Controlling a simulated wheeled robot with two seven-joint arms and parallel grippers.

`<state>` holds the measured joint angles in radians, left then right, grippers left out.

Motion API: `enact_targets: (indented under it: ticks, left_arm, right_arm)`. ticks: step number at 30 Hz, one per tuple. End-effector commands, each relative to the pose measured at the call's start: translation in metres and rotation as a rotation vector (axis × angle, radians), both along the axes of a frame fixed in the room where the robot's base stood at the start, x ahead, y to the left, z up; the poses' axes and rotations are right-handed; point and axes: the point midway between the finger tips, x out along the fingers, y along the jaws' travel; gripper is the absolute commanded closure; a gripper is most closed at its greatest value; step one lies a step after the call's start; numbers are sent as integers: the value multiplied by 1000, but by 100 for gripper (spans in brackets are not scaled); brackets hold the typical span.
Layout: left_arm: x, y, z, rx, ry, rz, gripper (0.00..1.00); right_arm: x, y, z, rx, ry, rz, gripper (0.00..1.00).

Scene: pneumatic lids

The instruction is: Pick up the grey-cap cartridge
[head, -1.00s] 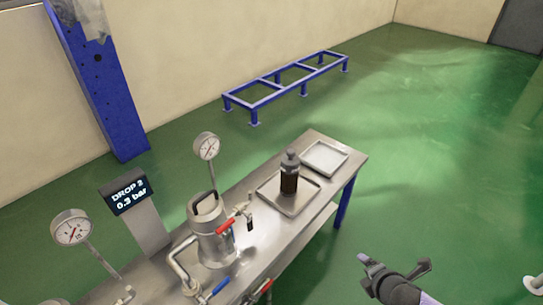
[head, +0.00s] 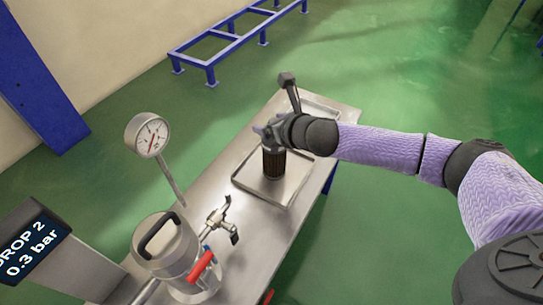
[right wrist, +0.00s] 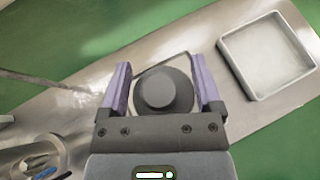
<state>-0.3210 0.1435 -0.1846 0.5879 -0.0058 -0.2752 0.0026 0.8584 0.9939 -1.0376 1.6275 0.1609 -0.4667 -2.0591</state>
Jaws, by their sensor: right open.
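The grey-cap cartridge (head: 273,164) stands upright on a shallow metal tray (head: 248,186) on the bench. Its dark ribbed body shows below my right gripper in the head view, and the gripper partly hides its cap. In the right wrist view the round grey cap (right wrist: 163,90) lies between the two purple fingers. My right gripper (head: 264,132) is open around the cap, with a small gap showing on each side; it also shows in the right wrist view (right wrist: 162,88). My left gripper is not in view.
A second, empty tray (right wrist: 232,62) lies beyond the cartridge; part of it shows behind my arm. A metal vessel (head: 165,248) with a red-handled valve (head: 201,266), a gauge (head: 147,134) and a display (head: 32,244) stand at the near left. Bare bench (head: 205,187) lies between.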

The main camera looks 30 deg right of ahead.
Motion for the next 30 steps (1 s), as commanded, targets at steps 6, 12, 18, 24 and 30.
enact_targets:
  ticks: [6, 12, 18, 24, 30]
  left_arm:
    - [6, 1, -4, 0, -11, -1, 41]
    - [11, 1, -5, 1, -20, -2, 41]
    - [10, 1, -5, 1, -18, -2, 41]
    - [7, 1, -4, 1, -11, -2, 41]
    - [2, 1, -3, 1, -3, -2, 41]
  right_arm:
    - [5, 1, -1, 1, -2, 0, 18]
    - [5, 1, -1, 2, -1, -1, 50]
    - [5, 1, -1, 2, -1, -1, 92]
    - [5, 1, -1, 2, -1, -1, 100]
    - [5, 1, -1, 2, 0, -1, 100]
